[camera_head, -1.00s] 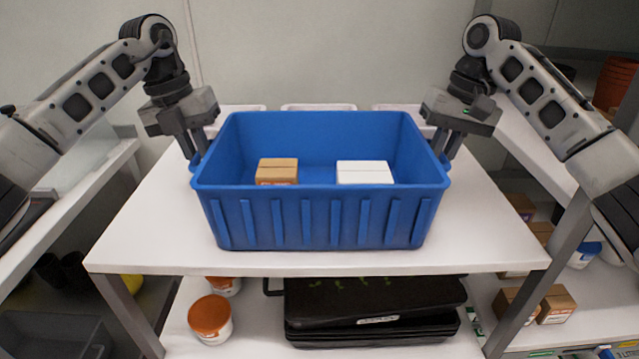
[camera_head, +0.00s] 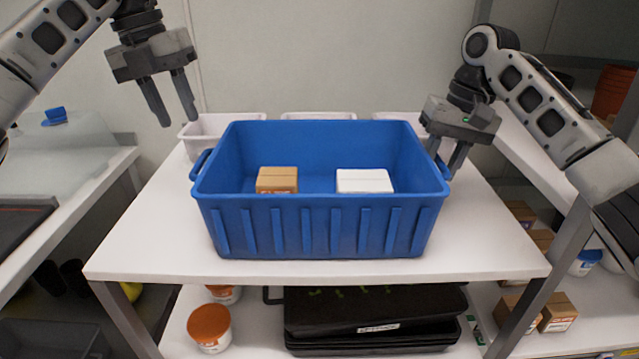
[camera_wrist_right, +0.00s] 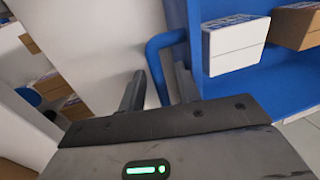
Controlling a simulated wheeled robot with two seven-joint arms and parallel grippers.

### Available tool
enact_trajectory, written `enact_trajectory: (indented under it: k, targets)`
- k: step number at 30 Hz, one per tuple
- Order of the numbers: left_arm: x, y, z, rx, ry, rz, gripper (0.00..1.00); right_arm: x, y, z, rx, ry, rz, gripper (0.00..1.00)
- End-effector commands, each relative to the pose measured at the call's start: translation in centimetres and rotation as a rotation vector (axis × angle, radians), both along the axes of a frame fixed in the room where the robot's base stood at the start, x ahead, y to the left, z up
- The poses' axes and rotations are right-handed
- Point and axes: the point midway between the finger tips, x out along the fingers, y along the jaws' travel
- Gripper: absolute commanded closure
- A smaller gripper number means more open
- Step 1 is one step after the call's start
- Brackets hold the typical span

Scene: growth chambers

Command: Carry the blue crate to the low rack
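The blue crate (camera_head: 320,228) rests level on the white table top (camera_head: 140,245). It holds a brown box (camera_head: 277,180) and a white box (camera_head: 364,181). My left gripper (camera_head: 170,108) is open and empty, raised above and left of the crate, clear of its left handle (camera_head: 201,164). My right gripper (camera_head: 449,160) is at the crate's right end. In the right wrist view its fingers stand apart on either side of the blue handle (camera_wrist_right: 155,65), with gaps showing. I cannot tell which shelf is the low rack.
White trays (camera_head: 215,128) stand behind the crate. Below the table top, a lower shelf holds black trays (camera_head: 375,310) and orange-lidded tubs (camera_head: 209,326). Shelving stands close on the left (camera_head: 85,205) and right. The table top in front of the crate is a narrow clear strip.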

Motion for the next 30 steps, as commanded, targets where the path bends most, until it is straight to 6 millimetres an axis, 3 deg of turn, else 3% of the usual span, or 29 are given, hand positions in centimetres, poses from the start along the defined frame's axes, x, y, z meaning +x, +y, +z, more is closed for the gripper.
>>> enact_trajectory:
  k: [3,8,21,30]
  targets:
    - [0.0,0.2,1.3,0.001,0.0,-0.001,0.67,0.0,0.0,0.0,0.0,0.0,0.0,0.67]
    - [0.0,0.4,1.8,0.001,0.001,0.0,0.67,0.0,-0.1,0.7,0.001,-0.002,0.0,0.67]
    - [0.0,0.4,1.7,0.001,0.001,0.0,0.67,0.0,-1.9,9.2,-0.002,-0.004,-0.002,0.67]
    - [0.0,0.4,1.7,0.001,0.001,0.0,0.67,0.0,-2.3,11.7,0.0,0.0,0.0,0.67]
